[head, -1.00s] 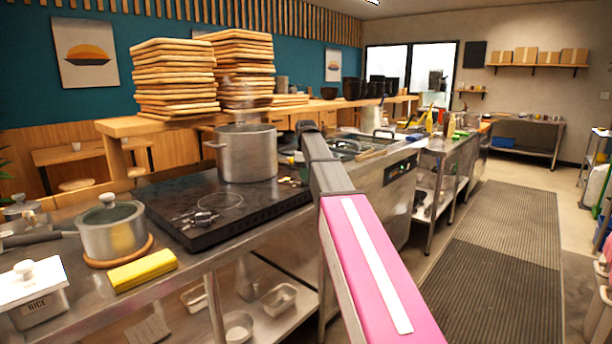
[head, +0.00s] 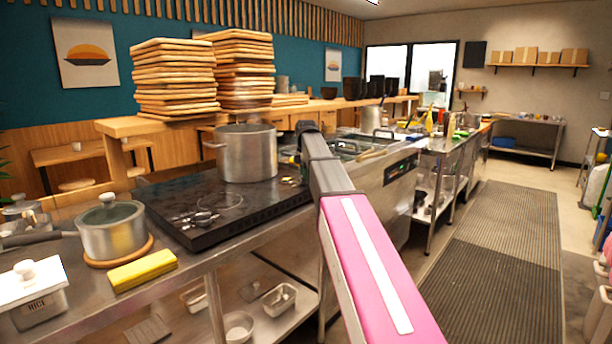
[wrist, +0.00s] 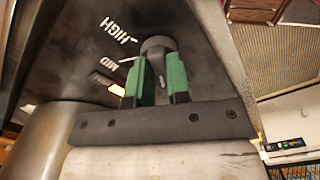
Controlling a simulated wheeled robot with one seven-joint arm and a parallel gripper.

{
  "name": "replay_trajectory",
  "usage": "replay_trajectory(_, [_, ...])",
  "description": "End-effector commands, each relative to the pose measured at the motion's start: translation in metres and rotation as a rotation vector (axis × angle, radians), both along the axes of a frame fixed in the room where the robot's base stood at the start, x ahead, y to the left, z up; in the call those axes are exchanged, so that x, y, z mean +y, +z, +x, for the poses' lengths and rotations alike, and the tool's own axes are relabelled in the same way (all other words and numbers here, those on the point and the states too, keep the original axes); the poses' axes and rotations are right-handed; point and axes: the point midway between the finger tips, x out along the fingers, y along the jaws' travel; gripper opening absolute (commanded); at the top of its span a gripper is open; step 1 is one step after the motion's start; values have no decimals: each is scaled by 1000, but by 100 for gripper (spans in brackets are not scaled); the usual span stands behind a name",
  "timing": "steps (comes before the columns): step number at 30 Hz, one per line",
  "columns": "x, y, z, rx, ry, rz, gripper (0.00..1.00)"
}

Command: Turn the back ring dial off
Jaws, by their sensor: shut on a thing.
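The black cooktop (head: 178,218) stands on a steel counter, with a tall metal pot (head: 248,153) on its back ring. In the wrist view, my gripper (wrist: 158,78) has its two green fingers closed on either side of a dark round dial (wrist: 157,46). White HIGH and MID labels and a small lit orange mark show left of the dial. The dial's pointer setting is not clear. In the head view, my arm reaches to the cooktop's right side, and its dark end hides the gripper.
Stacked wooden boards (head: 176,80) stand on the ledge behind. The floor mat (head: 500,250) at right is clear.

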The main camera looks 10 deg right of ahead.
Motion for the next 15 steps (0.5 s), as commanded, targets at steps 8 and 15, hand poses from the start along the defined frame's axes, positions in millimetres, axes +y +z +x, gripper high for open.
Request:
replay_trajectory(8, [0, 1, 1, -2, 95, 0, 0])
replay_trajectory(15, [0, 1, 1, -2, 118, 0, 0])
